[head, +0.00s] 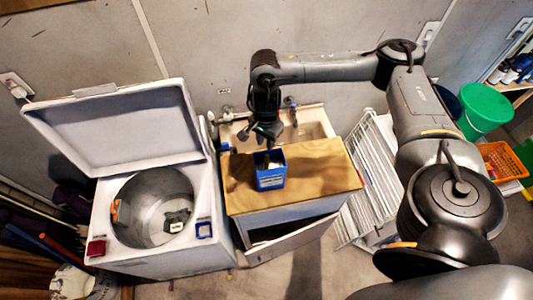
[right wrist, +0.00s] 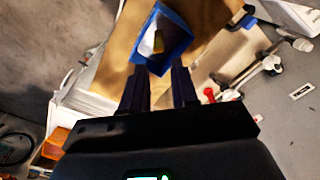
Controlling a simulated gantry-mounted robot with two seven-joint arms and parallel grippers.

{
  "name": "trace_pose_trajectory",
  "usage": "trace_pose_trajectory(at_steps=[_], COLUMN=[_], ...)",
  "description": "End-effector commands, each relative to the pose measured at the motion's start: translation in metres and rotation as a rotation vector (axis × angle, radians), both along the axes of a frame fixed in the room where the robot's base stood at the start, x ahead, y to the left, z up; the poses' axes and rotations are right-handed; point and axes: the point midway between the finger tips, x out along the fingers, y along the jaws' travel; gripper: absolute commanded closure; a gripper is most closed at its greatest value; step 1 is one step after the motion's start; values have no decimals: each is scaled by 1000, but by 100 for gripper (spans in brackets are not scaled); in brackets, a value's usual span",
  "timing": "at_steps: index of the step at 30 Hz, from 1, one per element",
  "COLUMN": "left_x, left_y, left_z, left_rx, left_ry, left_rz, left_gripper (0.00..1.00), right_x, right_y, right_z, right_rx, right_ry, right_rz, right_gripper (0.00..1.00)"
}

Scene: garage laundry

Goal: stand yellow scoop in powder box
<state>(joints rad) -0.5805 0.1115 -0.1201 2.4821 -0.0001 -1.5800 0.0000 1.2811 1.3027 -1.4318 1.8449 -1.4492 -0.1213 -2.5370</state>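The blue powder box (head: 271,181) stands upright and open on the wooden top of the cabinet. It also shows in the right wrist view (right wrist: 176,50), ahead of the fingertips. Inside it are something white and a small yellow patch (right wrist: 158,42), which looks like the yellow scoop; its pose is hard to tell. My right gripper (head: 266,132) points down above the box. In the right wrist view its two dark fingers (right wrist: 159,85) are apart with nothing visible between them. My left gripper is not in view.
A washer (head: 205,258) with its lid raised stands left of the cabinet (head: 330,178). A sink (head: 313,122) lies behind the wooden top. A white drying rack (head: 368,190) leans to the right. A green bucket (head: 485,108) and an orange basket (head: 502,160) stand farther right.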

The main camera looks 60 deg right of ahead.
Motion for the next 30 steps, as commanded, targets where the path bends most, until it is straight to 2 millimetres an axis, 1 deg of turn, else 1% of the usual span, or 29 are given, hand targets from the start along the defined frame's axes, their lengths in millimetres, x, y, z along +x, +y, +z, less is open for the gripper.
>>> trace_pose_trajectory(at_steps=[2, 5, 8, 9, 11, 12, 14, 15, 17, 18, 19, 20, 21, 23, 24, 26, 27, 29, 30], left_x=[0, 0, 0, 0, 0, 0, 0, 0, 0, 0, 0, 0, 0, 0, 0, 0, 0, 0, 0], left_y=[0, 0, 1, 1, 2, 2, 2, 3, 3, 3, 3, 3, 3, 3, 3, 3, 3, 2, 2], left_z=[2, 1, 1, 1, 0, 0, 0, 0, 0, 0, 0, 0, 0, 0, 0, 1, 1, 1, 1], left_rx=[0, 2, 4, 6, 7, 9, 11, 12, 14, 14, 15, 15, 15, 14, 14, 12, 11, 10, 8], left_ry=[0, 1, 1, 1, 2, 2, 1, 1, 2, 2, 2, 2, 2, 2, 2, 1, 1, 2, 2], left_rz=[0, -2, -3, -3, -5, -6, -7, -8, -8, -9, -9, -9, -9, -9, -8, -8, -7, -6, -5], left_gripper=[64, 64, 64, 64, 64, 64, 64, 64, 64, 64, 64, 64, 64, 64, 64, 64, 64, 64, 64], right_x=[6, 19, 32, 36, 39, 40, 38, 36, 33, 30, 28, 26, 24, 21, 19, 15, 11, 3, -4], right_y=[16, 53, 113, 142, 189, 221, 266, 293, 328, 347, 359, 368, 378, 385, 385, 377, 368, 351, 337], right_z=[-5, -20, -38, -45, -52, -54, -53, -49, -41, -35, -30, -24, -16, -7, -2, 3, 3, -1, -5], right_rx=[9, 38, 116, 164, 257, 328, 445, 524, 644, 721, 777, 829, 897, 981, 1030, 1081, 1103, 1114, 1109], right_ry=[-22, -75, -151, -182, -222, -240, -253, -250, -228, -201, -176, -146, -100, -19, 42, 139, 206, 304, 365], right_rz=[-12, -59, -158, -216, -328, -420, -577, -695, -889, -1030, -1142, -1259, -1423, -1685, -1868, -2157, -2354, -2654, -2852], right_gripper=[71, 71, 71, 71, 71, 71, 71, 71, 71, 71, 71, 71, 71, 71, 71, 71, 71, 71, 71])
